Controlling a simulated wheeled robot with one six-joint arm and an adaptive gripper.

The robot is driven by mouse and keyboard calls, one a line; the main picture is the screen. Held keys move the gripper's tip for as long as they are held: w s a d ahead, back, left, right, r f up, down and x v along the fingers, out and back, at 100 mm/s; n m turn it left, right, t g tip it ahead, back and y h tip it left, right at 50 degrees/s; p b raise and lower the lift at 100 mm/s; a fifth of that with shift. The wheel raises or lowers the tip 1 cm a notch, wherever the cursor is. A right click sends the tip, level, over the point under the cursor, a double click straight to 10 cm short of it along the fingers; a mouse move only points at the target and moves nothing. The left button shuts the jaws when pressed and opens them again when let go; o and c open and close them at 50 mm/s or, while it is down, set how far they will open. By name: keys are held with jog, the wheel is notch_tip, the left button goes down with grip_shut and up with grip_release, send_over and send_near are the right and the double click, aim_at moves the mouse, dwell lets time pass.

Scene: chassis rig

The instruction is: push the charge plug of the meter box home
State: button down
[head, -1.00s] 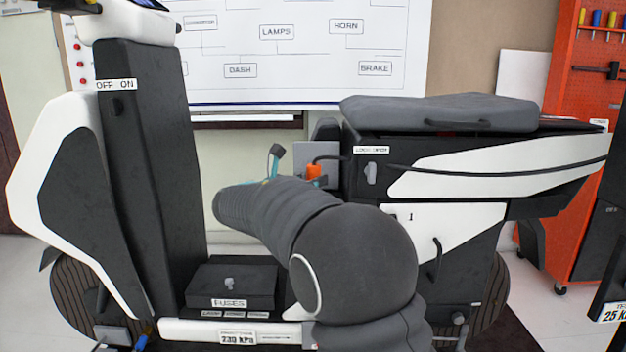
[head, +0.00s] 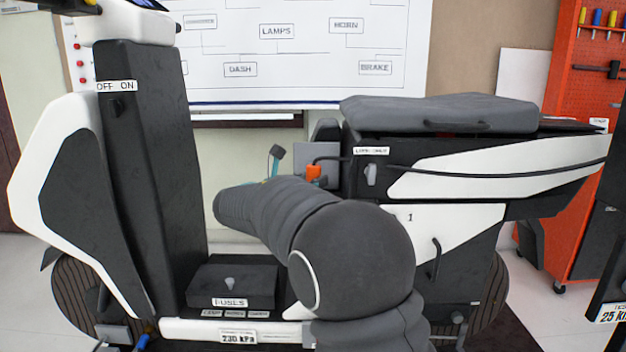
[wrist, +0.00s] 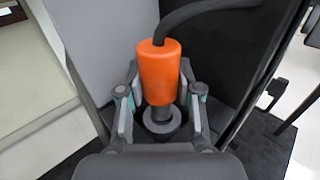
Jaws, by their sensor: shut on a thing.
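The charge plug is orange with a black cable leaving its far end. In the wrist view the orange plug (wrist: 159,72) sits between the fingers of my gripper (wrist: 160,108), which are closed on it. Its dark grey nose meets a round black socket (wrist: 162,125) below it; how deep the nose sits cannot be told. In the head view the plug (head: 313,173) shows as a small orange piece beside a grey panel, the meter box (head: 305,155), by the scooter's seat. My arm hides most of the gripper there.
The scooter's seat body (head: 430,115) stands right of the plug, and its front column (head: 140,150) stands left. A fuse box (head: 232,283) lies on the footboard. An orange tool cabinet (head: 580,150) stands at the far right.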

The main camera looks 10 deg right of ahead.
jog(key=shift+f+b, duration=0.3)
jog(key=shift+f, duration=0.35)
jog(key=c, duration=0.7)
grip_release()
jog(key=shift+f, duration=0.1)
jog(key=v, duration=1.2)
